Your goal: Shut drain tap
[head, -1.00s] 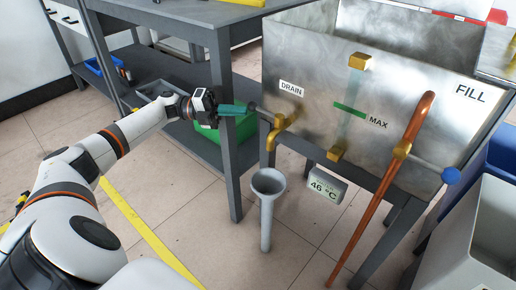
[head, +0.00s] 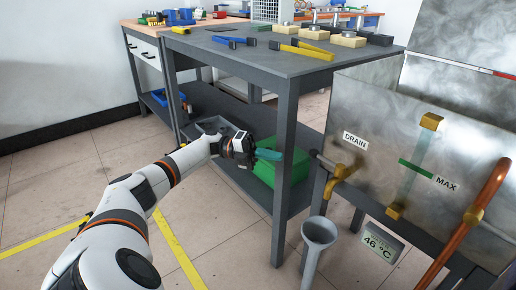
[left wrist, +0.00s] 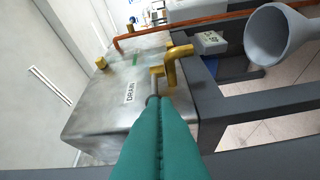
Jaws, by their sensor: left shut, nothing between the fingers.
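The brass drain tap (head: 341,178) sticks out of the steel tank's front, below the DRAIN label (head: 355,140). Its grey lever (head: 323,160) points left, out past the tank's side. The tap also shows in the left wrist view (left wrist: 174,66), with the lever (left wrist: 153,99) partly hidden behind my fingers. My left gripper (head: 281,156) has teal fingers, shut and empty. It is left of the lever's end, with a gap between them in the head view. In the left wrist view the fingertips (left wrist: 158,108) overlap the lever's end. My right gripper is out of view.
A grey funnel pipe (head: 318,235) stands below the tap. A table leg (head: 283,190) and a green bin (head: 262,180) on the lower shelf are close to my left gripper. A copper pipe (head: 480,205) and a 46 °C display (head: 382,242) are to the right.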

